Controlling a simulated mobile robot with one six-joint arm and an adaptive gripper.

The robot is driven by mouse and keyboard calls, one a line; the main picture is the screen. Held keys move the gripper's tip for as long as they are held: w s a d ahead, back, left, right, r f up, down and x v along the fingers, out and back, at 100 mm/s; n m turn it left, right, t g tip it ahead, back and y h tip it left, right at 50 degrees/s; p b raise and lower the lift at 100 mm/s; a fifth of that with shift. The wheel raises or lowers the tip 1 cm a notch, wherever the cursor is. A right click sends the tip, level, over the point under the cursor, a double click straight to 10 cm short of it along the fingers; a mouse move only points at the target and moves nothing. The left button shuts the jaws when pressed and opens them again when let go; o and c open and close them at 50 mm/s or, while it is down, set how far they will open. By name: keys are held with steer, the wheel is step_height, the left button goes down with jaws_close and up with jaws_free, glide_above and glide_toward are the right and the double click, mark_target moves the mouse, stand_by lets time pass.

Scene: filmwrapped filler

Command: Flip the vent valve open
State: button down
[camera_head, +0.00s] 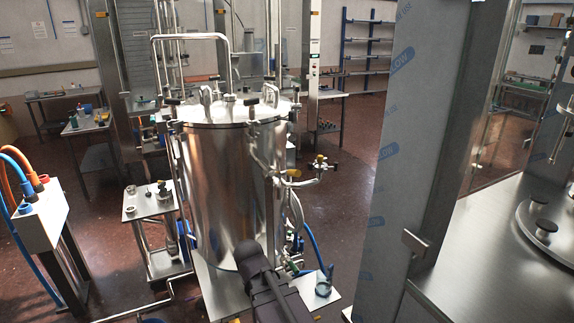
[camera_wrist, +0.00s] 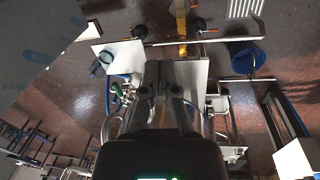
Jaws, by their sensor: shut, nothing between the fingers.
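A tall steel tank (camera_head: 232,190) stands in the middle of the head view, with pipes, clamps and fittings on its lid. Yellow-handled valves sit on its right side: one yellow handle (camera_head: 291,172) close to the tank wall and another valve (camera_head: 320,160) farther right on a side pipe. I cannot tell which one is the vent valve. In the wrist view my gripper (camera_wrist: 162,84) is shut and empty, pointing away from the camera above a pale plate. In the head view my dark arm reaches up from the bottom, in front of the tank's lower part. No contact with a valve is visible.
A film-wrapped panel (camera_head: 392,150) and a steel worktop (camera_head: 500,240) fill the right. A white box (camera_head: 38,212) with blue and orange hoses stands at the left. A small side table (camera_head: 150,203) is left of the tank. Open floor lies between tank and panel.

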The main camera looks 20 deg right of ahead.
steer(key=w+d+r+m+h+p, duration=0.3)
steer(key=w+d+r+h+p, duration=0.1)
steer(key=w+r, duration=0.35)
steer(key=w+d+r+m+h+p, duration=0.3)
steer(key=w+d+r+h+p, duration=0.15)
steer(key=w+r, duration=0.3)
steer(key=w+r+m+h+p, duration=0.2)
steer(key=w+r+m+h, duration=0.1)
steer(key=r, duration=0.5)
steer(key=w+r+m+h+p, duration=0.3)
steer(key=w+r+h, duration=0.1)
steer(key=w+r, duration=0.3)
steer(key=shift+w+a+r+h, duration=0.15)
steer(key=shift+r+h, duration=0.2)
steer(key=shift+r, duration=0.55)
glide_above(290, 173)
steer(key=w+a, duration=0.1)
steer(key=shift+s+f+b, duration=0.3)
steer(key=shift+f+b, duration=0.75)
steer(key=shift+s+f+b, duration=0.25)
steer(key=shift+f+b, duration=0.75)
steer(key=shift+d, duration=0.1)
